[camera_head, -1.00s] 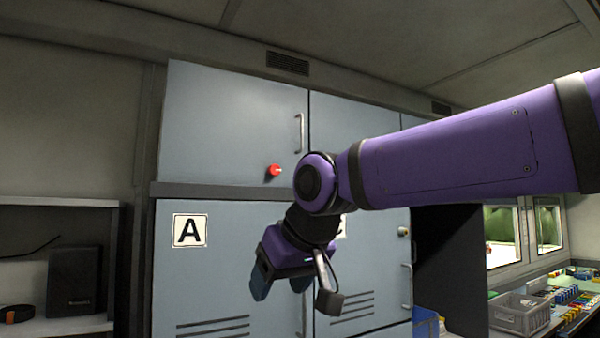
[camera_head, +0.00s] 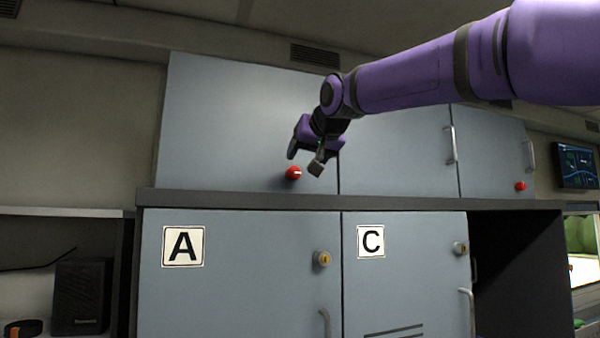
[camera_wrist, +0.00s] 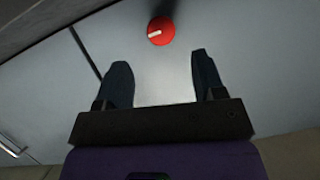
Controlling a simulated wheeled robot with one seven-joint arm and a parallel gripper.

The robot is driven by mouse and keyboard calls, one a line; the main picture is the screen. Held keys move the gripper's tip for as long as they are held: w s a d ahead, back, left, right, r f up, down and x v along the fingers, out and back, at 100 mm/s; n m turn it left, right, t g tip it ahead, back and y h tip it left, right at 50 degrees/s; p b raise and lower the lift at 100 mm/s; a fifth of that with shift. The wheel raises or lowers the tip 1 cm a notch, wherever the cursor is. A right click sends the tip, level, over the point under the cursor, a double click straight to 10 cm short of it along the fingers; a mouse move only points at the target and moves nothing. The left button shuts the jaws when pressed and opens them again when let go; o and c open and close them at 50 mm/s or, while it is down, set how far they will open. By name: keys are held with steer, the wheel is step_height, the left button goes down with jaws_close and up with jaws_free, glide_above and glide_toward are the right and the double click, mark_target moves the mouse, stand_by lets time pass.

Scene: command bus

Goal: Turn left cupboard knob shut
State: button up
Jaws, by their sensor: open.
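A red round knob (camera_head: 293,173) with a white mark sits low on the right part of the upper left cupboard door (camera_head: 235,125). The door is flush in its frame. My gripper (camera_head: 305,162) is open and empty, just above and beside the knob in the head view. In the wrist view, the knob (camera_wrist: 161,30) lies beyond the tips of the two dark fingers (camera_wrist: 163,75), roughly between them in line, with its white mark slanting slightly. The fingers appear apart from the knob. The upper left door's handle is hidden behind my arm in the head view.
A ledge (camera_head: 240,197) runs below the upper doors. Lower doors marked A (camera_head: 183,246) and C (camera_head: 371,241) have brass-coloured locks (camera_head: 322,259). Another red knob (camera_head: 520,186) and handles (camera_head: 450,145) are farther right. A shelf with a dark box (camera_head: 80,297) is at left.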

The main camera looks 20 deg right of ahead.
mark_target(295, 171)
steer(key=x, duration=0.7)
steer(key=shift+w+f, duration=0.1)
steer(key=c, duration=0.9)
